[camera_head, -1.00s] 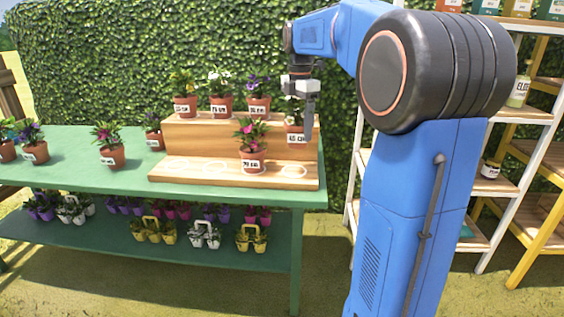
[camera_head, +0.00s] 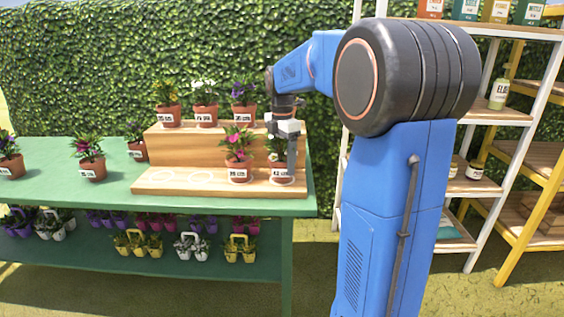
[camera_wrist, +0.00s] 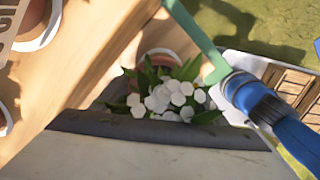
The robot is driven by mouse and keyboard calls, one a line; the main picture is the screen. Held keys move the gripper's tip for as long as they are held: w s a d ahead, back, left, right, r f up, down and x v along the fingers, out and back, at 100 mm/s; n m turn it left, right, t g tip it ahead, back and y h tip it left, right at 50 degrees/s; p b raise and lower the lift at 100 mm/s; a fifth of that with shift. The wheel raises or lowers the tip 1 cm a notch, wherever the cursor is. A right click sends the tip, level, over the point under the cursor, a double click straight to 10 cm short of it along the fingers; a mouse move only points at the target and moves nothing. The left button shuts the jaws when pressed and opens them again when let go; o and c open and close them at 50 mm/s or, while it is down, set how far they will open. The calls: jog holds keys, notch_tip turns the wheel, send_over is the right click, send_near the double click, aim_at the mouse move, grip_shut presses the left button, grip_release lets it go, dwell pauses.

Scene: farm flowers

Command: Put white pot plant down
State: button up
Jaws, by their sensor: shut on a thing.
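The white pot plant, with white flowers and green leaves, is in my gripper (camera_head: 283,150). In the wrist view its white blooms (camera_wrist: 170,98) show just beyond the gripper's edge. In the head view its terracotta pot (camera_head: 281,175) with a white label is at the right end of the lower step of the wooden stand (camera_head: 190,183), partly hidden by my gripper. The pot looks upright and level with the pink-flowered pot (camera_head: 239,170) beside it. I cannot tell whether its base touches the wood.
Pots with yellow (camera_head: 167,104), white (camera_head: 205,102) and purple flowers (camera_head: 243,104) stand on the upper step. White rings mark free spots on the lower step's left. More pots stand on the green table (camera_head: 110,196). A shelf rack (camera_head: 470,185) is at the right.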

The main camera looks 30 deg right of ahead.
jog(key=shift+f, duration=0.15)
jog(key=o, duration=1.4)
jog(key=shift+f, duration=0.1)
notch_tip(320, 180, up, 12)
jog(key=shift+r, duration=0.15)
jog(key=s+a+f+m+t, duration=0.1)
jog(key=s+a+f+m, duration=0.4)
jog(key=s, duration=0.5)
jog(key=s+a+f+m+t, duration=0.2)
jog(key=s+a+f+m, duration=0.3)
jog(key=s, duration=0.5)
jog(key=s+a+f+m+t, duration=0.1)
jog(key=s+a+f+m, duration=0.4)
jog(key=s+f+m, duration=0.3)
jog(key=shift+s+a+f+t, duration=0.2)
jog(key=shift+s+f, duration=0.25)
jog(key=shift+s, duration=0.15)
jog(key=shift+s+a+f+t, duration=0.2)
jog(key=shift+s+f, duration=0.25)
jog(key=shift+s, duration=0.1)
